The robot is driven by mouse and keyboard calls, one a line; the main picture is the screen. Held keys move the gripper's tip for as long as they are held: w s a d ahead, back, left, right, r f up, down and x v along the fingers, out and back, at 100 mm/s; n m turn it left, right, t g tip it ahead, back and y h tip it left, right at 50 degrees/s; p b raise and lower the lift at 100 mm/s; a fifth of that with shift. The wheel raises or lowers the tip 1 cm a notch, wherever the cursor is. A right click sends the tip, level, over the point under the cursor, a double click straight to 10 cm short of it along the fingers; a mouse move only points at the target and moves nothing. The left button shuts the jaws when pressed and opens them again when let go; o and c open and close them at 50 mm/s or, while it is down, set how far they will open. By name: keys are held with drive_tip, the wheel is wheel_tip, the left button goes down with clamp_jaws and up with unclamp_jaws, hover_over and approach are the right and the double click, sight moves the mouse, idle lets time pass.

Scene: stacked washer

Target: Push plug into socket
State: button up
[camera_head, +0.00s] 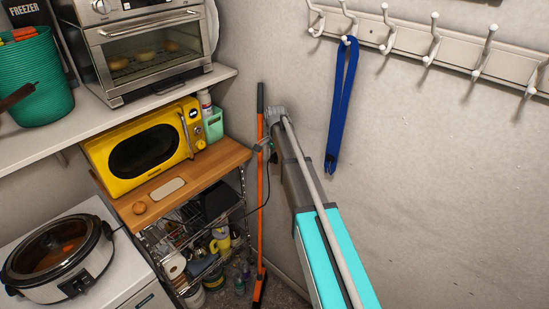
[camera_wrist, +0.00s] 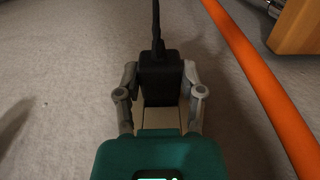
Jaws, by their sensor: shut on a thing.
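A black plug (camera_wrist: 160,76) with a black cord (camera_wrist: 157,22) sits between the two grey fingers of my gripper (camera_wrist: 160,92) in the wrist view. The fingers are shut on its sides. A beige surface (camera_wrist: 160,120) shows below the plug, between the fingers; it may be the socket plate, but no socket holes can be seen. I cannot tell whether the plug touches it. In the head view my gripper (camera_head: 264,146) is small, close to the wall corner, and the plug is too small to make out there.
An orange-handled broom (camera_head: 260,190) leans in the corner by my gripper; its handle also crosses the wrist view (camera_wrist: 262,85). A wooden-topped rack (camera_head: 190,178) with a yellow microwave (camera_head: 145,148) stands left. A blue strap (camera_head: 342,105) hangs from wall hooks (camera_head: 430,45).

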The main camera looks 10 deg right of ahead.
drive_tip(key=shift+w+d, duration=0.25)
drive_tip(key=shift+d, duration=0.1)
idle(0.6)
idle(0.3)
drive_tip(key=o, duration=1.1)
drive_tip(key=shift+o, duration=0.2)
drive_tip(key=shift+s+a, duration=0.1)
